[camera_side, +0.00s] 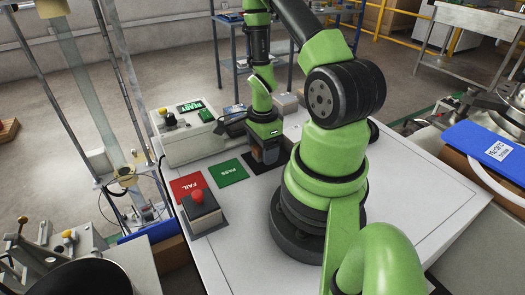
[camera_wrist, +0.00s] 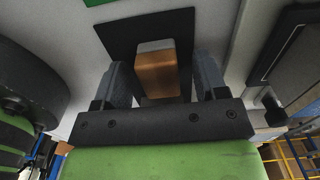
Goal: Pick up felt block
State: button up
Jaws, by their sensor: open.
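The felt block (camera_wrist: 157,76), brown with a grey end, stands on a black mat (camera_wrist: 113,38) in the wrist view. My gripper (camera_wrist: 163,72) is open, with one grey finger on each side of the block. A gap shows on the right; on the left the finger is close to the block, and I cannot tell if it touches. In the side view my gripper (camera_side: 267,147) is low over the black mat (camera_side: 254,171), and its fingers mostly hide the block.
Left of the mat lie a green PASS plate (camera_side: 230,173) and a red FAIL plate (camera_side: 189,187). A box with a red button (camera_side: 202,214) stands in front of them. A pale control box (camera_side: 184,139) with a green display stands behind. The white table's right side is clear.

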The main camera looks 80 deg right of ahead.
jog(key=shift+c, duration=0.2)
jog(key=c, duration=1)
jog(key=shift+o, duration=0.2)
jog(key=shift+r, duration=5.05)
